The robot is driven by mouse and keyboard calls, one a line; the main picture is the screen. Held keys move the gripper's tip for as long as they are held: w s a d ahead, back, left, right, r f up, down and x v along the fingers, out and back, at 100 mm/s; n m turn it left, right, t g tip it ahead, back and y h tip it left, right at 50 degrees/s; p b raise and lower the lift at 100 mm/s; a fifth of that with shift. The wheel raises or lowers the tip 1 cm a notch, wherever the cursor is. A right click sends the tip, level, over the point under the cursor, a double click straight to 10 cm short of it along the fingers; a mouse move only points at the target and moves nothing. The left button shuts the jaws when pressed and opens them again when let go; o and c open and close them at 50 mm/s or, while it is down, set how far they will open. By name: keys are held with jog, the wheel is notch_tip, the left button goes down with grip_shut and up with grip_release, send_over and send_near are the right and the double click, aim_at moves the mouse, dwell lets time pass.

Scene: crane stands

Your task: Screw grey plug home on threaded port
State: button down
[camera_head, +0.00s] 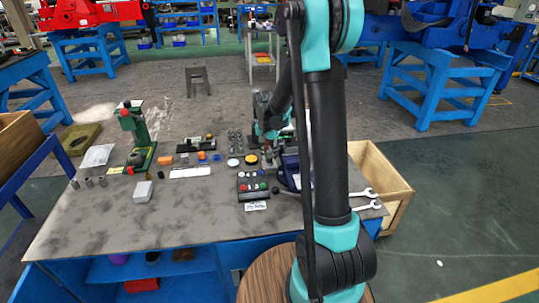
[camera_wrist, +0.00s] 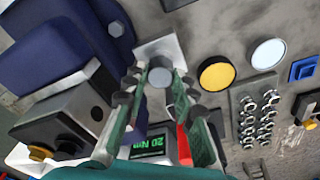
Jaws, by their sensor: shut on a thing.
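In the wrist view the grey plug (camera_wrist: 160,77) is a round grey disc seen end-on between the fingertips. My gripper (camera_wrist: 160,82) is shut on it, with one green-padded finger on each side. The plug lies over the lower part of a pale grey block (camera_wrist: 157,48). The threaded port is not visible; whether the plug touches it I cannot tell. In the head view my gripper (camera_head: 270,143) is low over the right part of the table, and the plug is too small to make out there.
A blue vise-like body (camera_wrist: 55,50) stands close at left in the wrist view. A yellow disc (camera_wrist: 216,74), a white disc (camera_wrist: 267,53) and a rack of metal fittings (camera_wrist: 257,117) lie right. A button box (camera_head: 252,188) and wrenches (camera_head: 368,194) are nearby.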

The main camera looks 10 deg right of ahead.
jog(key=m, duration=0.3)
jog(key=m, duration=0.2)
jog(key=shift+m+g, duration=0.3)
jog(key=shift+m, duration=0.1)
jog(key=shift+m+h, duration=0.3)
jog(key=shift+m, duration=0.8)
jog(key=m, duration=0.3)
jog(key=shift+g, duration=0.3)
jog(key=shift+m, duration=1.1)
